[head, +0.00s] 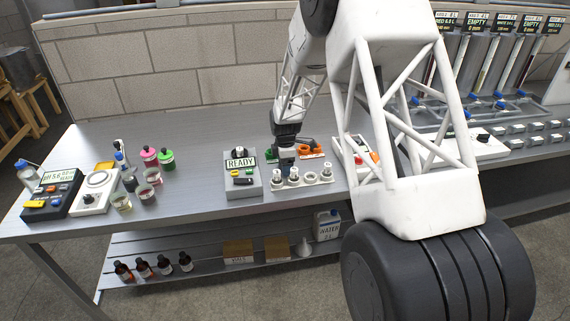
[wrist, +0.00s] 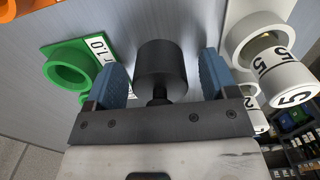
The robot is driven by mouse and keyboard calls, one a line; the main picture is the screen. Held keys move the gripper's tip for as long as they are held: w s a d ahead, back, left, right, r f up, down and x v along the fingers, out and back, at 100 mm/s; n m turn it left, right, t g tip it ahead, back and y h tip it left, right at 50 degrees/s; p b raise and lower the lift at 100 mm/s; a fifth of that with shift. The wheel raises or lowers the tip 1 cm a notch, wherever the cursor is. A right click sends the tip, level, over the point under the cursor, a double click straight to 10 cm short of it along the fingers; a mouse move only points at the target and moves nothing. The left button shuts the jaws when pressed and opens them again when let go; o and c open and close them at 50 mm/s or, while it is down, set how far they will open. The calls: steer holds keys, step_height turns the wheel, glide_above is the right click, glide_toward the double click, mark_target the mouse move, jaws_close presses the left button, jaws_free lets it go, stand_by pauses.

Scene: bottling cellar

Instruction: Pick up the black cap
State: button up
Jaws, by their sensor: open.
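In the wrist view, a black cylindrical piece (wrist: 160,66), which looks like the black cap, stands between my gripper's two blue fingers. It has a narrower black stem towards the palm. My gripper (wrist: 163,75) is open, with a gap showing on each side of the piece. In the head view my gripper (head: 286,163) is low over the bench, just behind the white holder with several round sockets (head: 302,183). The cap cannot be made out there.
A green ringed holder (wrist: 70,68) is left of my fingers, and white numbered cylinders (wrist: 285,78) are close on the right. In the head view, a grey READY box (head: 242,178) stands left of my gripper and an orange piece (head: 311,151) right. Bare bench (head: 200,150) lies further left.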

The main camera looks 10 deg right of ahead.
steer(key=c, duration=1)
steer(key=shift+r, duration=0.1)
steer(key=shift+r, duration=4.9)
steer(key=w+a, duration=0.2)
steer(key=a, duration=0.3)
steer(key=w+a+r, duration=0.1)
steer(key=w+a, duration=0.1)
steer(key=a, duration=0.3)
steer(key=w+a+r, duration=0.1)
steer(key=w+a, duration=0.1)
steer(key=a, duration=0.4)
steer(key=shift+w+r, duration=0.1)
steer(key=shift+r, duration=0.15)
